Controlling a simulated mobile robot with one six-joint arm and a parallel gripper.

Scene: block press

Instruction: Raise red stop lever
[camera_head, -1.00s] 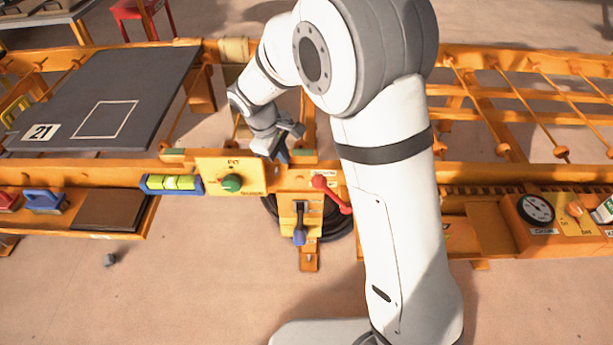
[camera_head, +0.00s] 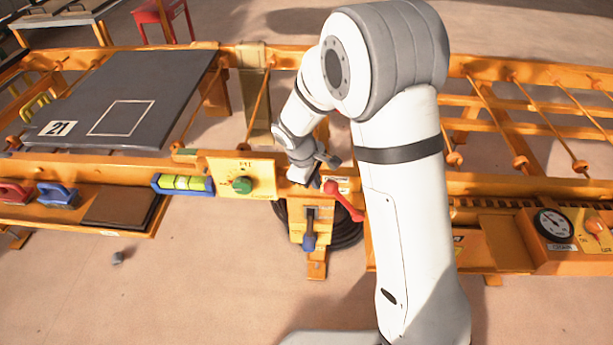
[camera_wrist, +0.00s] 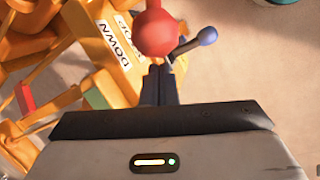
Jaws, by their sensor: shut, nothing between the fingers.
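The red stop lever (camera_head: 347,204) is on the front of the orange frame, right of the green knob. Its arm slopes down to the right from its red hub. In the wrist view a red ball of the lever (camera_wrist: 156,32) is large, just beyond my fingertips. My gripper (camera_head: 314,182) is just left of and above the lever's hub. In the wrist view my gripper (camera_wrist: 160,82) has its dark fingers together with nothing between them. I cannot tell whether they touch the lever.
A blue-knobbed lever (camera_head: 309,241) hangs just below; its knob also shows in the wrist view (camera_wrist: 207,36). A green knob (camera_head: 242,185) and a level (camera_head: 183,184) are to the left. A "DOWN" label (camera_wrist: 115,46) is beside the lever. A gauge box (camera_head: 560,235) is at right.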

